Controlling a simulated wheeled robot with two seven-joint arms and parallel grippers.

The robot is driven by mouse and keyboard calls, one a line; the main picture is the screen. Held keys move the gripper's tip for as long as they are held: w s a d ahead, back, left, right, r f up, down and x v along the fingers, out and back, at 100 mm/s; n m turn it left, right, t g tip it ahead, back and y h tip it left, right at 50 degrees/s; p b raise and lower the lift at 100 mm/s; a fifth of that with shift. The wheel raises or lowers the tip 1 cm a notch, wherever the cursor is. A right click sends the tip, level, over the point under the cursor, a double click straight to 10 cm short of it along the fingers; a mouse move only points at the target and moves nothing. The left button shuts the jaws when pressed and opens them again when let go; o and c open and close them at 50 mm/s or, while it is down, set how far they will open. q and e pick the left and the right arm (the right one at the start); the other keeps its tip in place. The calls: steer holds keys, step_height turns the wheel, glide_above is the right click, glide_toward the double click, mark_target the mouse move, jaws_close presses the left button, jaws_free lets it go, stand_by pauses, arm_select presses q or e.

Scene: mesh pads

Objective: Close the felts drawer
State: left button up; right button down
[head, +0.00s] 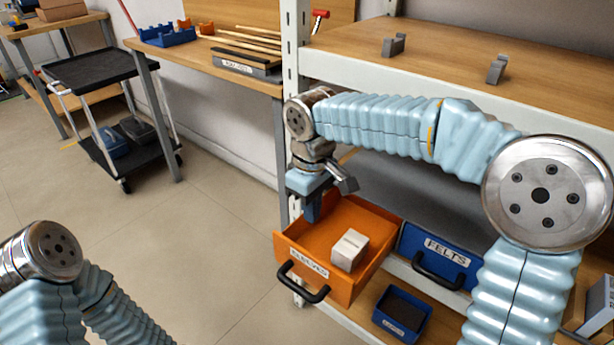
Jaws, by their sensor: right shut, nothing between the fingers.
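The felts drawer (437,257) is blue, with a FELTS label and a black handle (438,272). Its front stands farther back than the orange drawer beside it; I cannot tell whether it is fully shut. The orange drawer (348,282), labelled SLEEVES, is pulled out, with a white box (350,250) inside. My right gripper (312,212) is shut and empty, pointing down at the back left of the orange drawer, away from the felts drawer. I cannot tell whether it touches the orange drawer. My left arm shows at the lower left; its gripper is out of view.
A small blue bin (402,314) sits on the lower shelf below the felts drawer. A white shelf upright (297,60) stands left of the drawers. A wooden shelf (445,55) lies above my right arm. A black cart (105,72) stands at the left; the floor between is clear.

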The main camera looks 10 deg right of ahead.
mark_target(312, 249)
steer(key=f, duration=0.5)
steer(key=f+b, duration=0.1)
steer(key=f, duration=0.2)
steer(key=shift+s, duration=0.35)
step_height(312, 249, up, 14)
steer(key=p, duration=0.2)
steer(key=shift+w, duration=0.25)
